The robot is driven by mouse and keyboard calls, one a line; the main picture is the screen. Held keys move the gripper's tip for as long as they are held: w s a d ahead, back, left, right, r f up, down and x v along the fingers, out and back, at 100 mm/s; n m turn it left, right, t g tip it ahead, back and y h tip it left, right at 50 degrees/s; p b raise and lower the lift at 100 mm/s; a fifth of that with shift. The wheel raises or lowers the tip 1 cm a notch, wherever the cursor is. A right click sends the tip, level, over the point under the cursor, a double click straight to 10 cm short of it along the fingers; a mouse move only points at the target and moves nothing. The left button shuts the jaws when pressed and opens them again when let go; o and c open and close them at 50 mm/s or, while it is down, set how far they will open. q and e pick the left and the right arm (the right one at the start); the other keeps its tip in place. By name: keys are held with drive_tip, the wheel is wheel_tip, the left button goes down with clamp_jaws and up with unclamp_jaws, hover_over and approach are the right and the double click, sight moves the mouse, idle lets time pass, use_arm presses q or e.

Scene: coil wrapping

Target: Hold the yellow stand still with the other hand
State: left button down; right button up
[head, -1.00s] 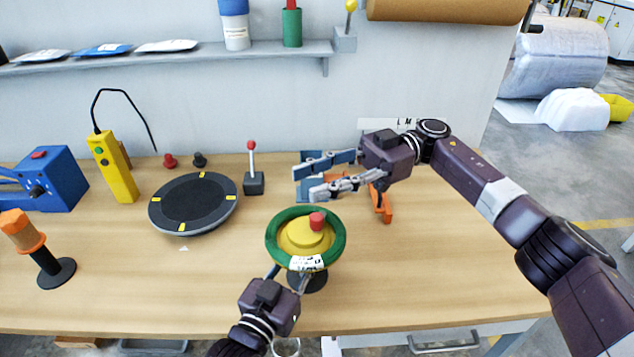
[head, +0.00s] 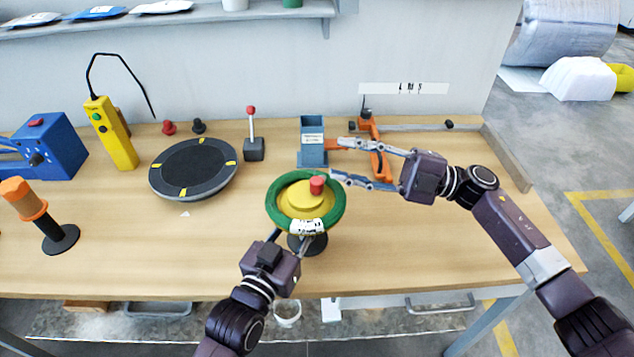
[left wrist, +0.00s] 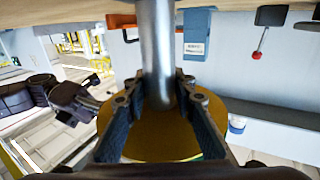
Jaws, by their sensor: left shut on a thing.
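The yellow stand (head: 299,197) stands upright near the table's front edge. It has a yellow top with a red knob (head: 317,185), and a green coil (head: 277,215) with a white label lies around it. My left gripper (head: 288,241) comes in from the front, under the coil's rim. In the left wrist view, its fingers (left wrist: 159,98) are shut around the stand's grey post (left wrist: 158,45), and the yellow disc (left wrist: 150,138) shows beyond. My right gripper (head: 336,159) is open and empty, its fingers spread just right of and behind the coil.
A blue dispenser (head: 312,148) and an orange clamp (head: 380,160) are behind the right gripper. A dark turntable (head: 194,168) and a red-tipped lever (head: 253,150) stand to the left. The table's right part is clear.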

drive_tip(key=s+d+f+n+t+h, duration=0.1)
drive_tip(key=d+f+n+t+h, duration=0.15)
drive_tip(key=n, duration=0.25)
drive_tip(key=n+t+h, duration=0.2)
drive_tip(key=n+t, duration=0.2)
drive_tip(key=n, duration=1)
approach(317, 184)
drive_tip(key=shift+g, duration=0.25)
drive_tip(key=x, duration=0.7)
drive_tip(key=w+x, duration=0.1)
drive_tip(key=x, duration=0.2)
drive_tip(key=shift+f, duration=0.4)
drive_tip(key=shift+c, duration=0.3)
drive_tip(key=shift+d, duration=0.1)
clamp_jaws()
